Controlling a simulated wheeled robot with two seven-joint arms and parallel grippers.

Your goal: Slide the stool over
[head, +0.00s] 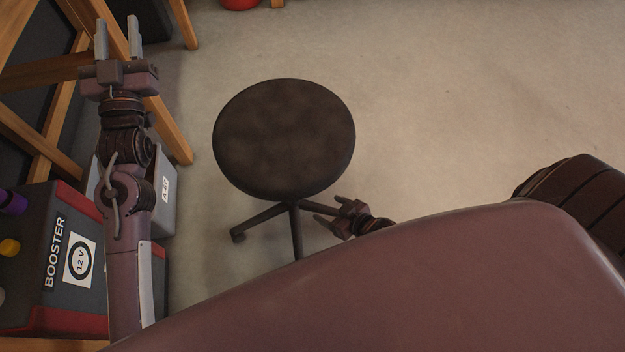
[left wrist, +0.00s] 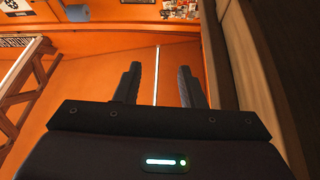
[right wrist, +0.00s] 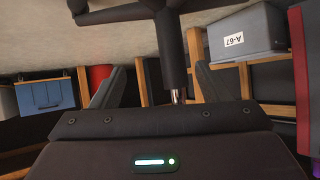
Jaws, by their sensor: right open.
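The stool (head: 284,138) has a round dark seat and a black base with several legs, and stands upright on the floor in the middle of the head view. My right gripper (head: 323,215) is low beside the stool's base, below the seat. In the right wrist view the stool's black column (right wrist: 172,45) shows between the open fingers of my right gripper (right wrist: 157,88). I cannot tell whether they touch it. My left gripper (head: 117,38) is raised at the left, apart from the stool, with its fingers apart and empty. It also shows in the left wrist view (left wrist: 159,88).
A dark booster box (head: 60,265) with red edges and a grey box labelled A-67 (head: 163,200) stand at the left. Wooden framing (head: 165,130) rises behind my left arm. A red object (head: 240,4) is at the far edge. The floor (head: 460,100) right of the stool is clear.

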